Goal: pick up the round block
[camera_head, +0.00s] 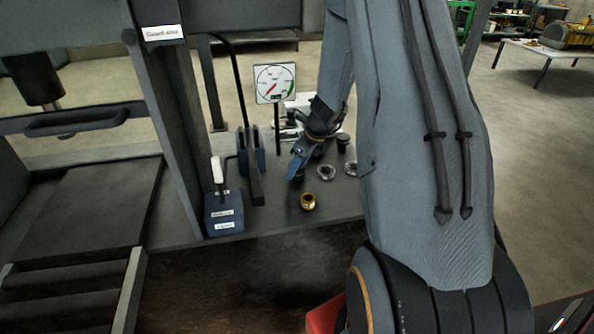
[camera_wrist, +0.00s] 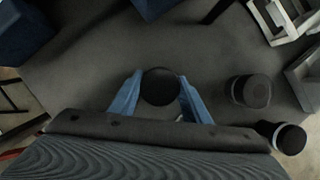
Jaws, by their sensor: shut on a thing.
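The round block, a black disc seen from above, is between the two blue fingers in the wrist view (camera_wrist: 160,86). My gripper (camera_wrist: 157,92) is shut on it, with one finger at each side. In the head view my gripper (camera_head: 296,168) points down over the grey bench, and the block there is a dark shape mostly hidden by the fingers. I cannot tell whether the block touches the bench.
Two dark cylinders (camera_wrist: 250,91) (camera_wrist: 284,136) stand to the right in the wrist view. A brass ring (camera_head: 307,201) and metal rings (camera_head: 326,172) lie on the bench (camera_head: 270,215). A blue lever box (camera_head: 224,212) and a dial gauge (camera_head: 275,83) stand left of my gripper.

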